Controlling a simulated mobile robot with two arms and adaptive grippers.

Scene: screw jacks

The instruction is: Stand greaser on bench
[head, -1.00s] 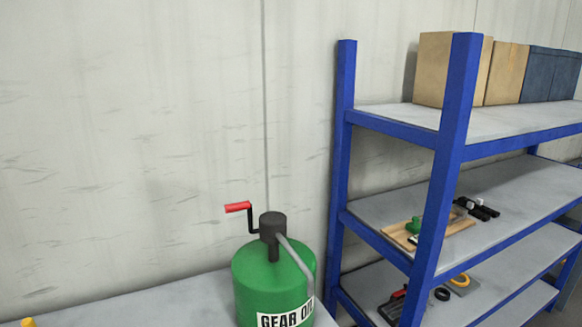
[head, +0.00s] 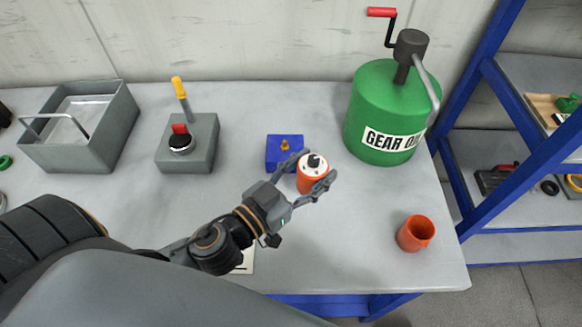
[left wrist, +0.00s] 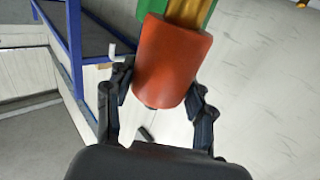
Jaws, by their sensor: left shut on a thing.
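The greaser (head: 311,181) looks like a short orange canister with a white top and a black cap. My left gripper (head: 315,168) is shut on it, one finger on each side, above the middle of the bench (head: 350,255). The cap faces up in the head view. I cannot tell whether its base touches the bench. In the left wrist view the orange body (left wrist: 172,62) sits between the fingers, with gold and green shapes beyond it. My right gripper is not in view.
A blue block (head: 283,153) with a brass fitting is close behind the greaser. A green gear oil drum (head: 375,105) stands behind right, an orange cup (head: 415,233) at front right. A grey box (head: 200,140) with a red knob and a grey tray (head: 110,130) are left.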

